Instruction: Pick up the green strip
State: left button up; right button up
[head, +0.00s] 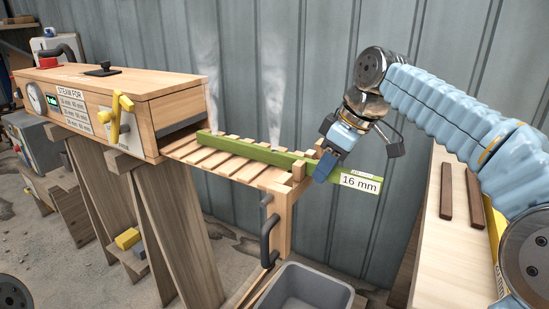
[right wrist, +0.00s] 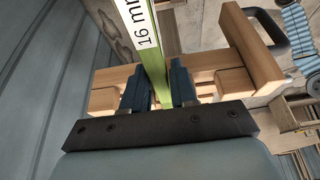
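The green strip (head: 252,150) lies along the slatted wooden rack in front of the steam box. Its near end carries a white "16 mm" label and sticks out past the rack's end. My right gripper (head: 325,167) is at the strip by the rack's end, just left of the label. In the right wrist view the strip (right wrist: 135,20) runs between the two dark blue fingers (right wrist: 159,88), with little or no gap. Whether they press on it cannot be told. My left gripper is not in view.
The wooden steam box (head: 120,90) stands at left, with steam rising behind the slatted rack (head: 225,165). A grey bin (head: 305,288) sits below the rack's end. A wooden bench (head: 450,235) with dark strips is at right. A corrugated wall (head: 260,50) is close behind.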

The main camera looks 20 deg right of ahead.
grip_shut()
jog(key=shift+r, duration=0.15)
